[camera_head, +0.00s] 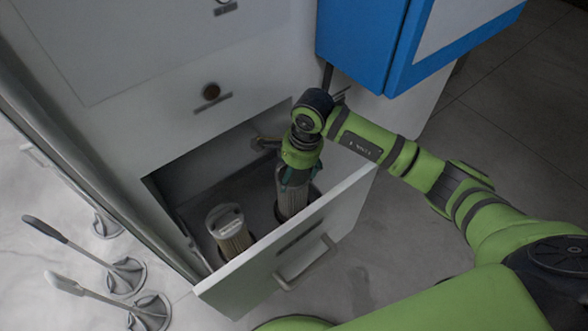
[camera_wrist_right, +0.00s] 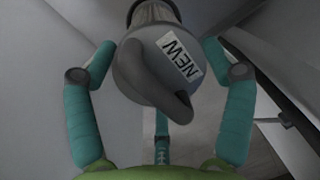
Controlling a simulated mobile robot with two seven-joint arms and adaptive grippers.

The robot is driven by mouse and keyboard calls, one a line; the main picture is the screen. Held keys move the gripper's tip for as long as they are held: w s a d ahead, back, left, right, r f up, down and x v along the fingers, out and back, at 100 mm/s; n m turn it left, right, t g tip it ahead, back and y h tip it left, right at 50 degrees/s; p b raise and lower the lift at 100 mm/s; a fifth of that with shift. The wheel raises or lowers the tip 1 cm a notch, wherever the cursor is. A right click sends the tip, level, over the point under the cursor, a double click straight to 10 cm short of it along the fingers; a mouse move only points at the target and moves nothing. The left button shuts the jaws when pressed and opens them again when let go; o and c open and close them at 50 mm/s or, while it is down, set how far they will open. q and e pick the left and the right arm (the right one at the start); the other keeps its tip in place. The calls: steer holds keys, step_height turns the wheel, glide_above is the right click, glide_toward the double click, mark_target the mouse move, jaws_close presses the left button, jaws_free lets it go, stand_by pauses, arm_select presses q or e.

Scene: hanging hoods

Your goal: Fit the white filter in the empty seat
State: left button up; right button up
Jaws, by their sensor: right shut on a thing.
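My right gripper (camera_head: 296,178) is over the right part of the open drawer (camera_head: 318,217), pointing down. It is shut on the grey-white filter (camera_head: 291,204), which hangs roughly upright below it. In the right wrist view, the filter's grey cap (camera_wrist_right: 150,70) with a "NEW" label and a raised handle sits between the teal fingers. The filter's lower end is at a dark round opening in the drawer, partly hidden by the drawer front; I cannot tell how deep it is. A beige, pleated filter (camera_head: 231,232) with a grey top stands in the drawer's left part.
The drawer front with its handle (camera_head: 306,264) sticks out from the grey cabinet (camera_head: 120,110). A blue cabinet (camera_head: 365,40) hangs at the upper right, near my right arm. Several long-handled tools (camera_head: 95,292) stand on the pale surface at lower left.

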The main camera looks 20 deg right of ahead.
steer(key=shift+w+f+b, duration=0.1)
steer(key=shift+f+b, duration=0.25)
steer(key=shift+f, duration=0.1)
steer(key=o, duration=1.2)
steer(key=shift+c, duration=0.2)
step_height(320, 180, up, 12)
steer(key=s+d, duration=0.1)
steer(key=shift+s+d, duration=0.3)
